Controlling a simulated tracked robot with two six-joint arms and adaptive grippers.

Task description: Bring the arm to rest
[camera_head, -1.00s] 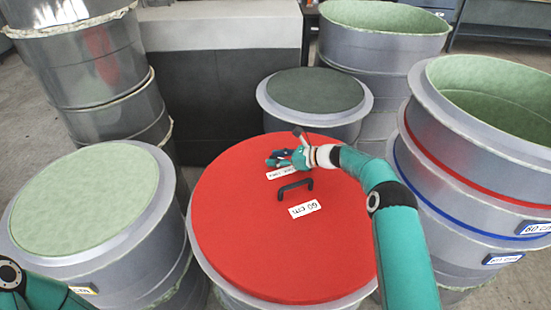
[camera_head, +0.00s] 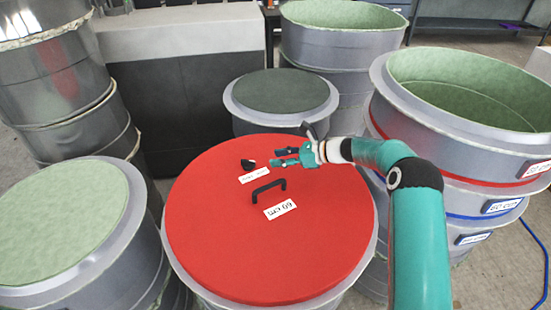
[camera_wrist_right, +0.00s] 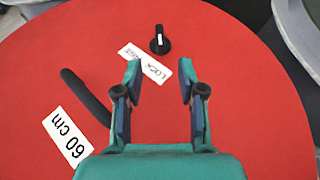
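My right arm comes in from the lower right in the head view. Its gripper (camera_head: 278,157) is above the red lid of a mould (camera_head: 230,240), near a small black knob (camera_head: 248,164). In the right wrist view the gripper (camera_wrist_right: 160,80) is open, with nothing between its fingers. The black knob (camera_wrist_right: 160,42) stands on the lid beyond the fingertips, apart from them. A white label (camera_wrist_right: 145,62) by it is partly covered by a finger. My left gripper is not in view.
The red lid also has a black handle (camera_head: 268,188) and a "60 cm" label (camera_head: 280,210). Green-topped moulds stand left (camera_head: 60,220) and behind (camera_head: 280,92). A stack of open moulds (camera_head: 470,95) stands close on the right, beside my arm. A blue cable (camera_head: 540,262) lies on the floor there.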

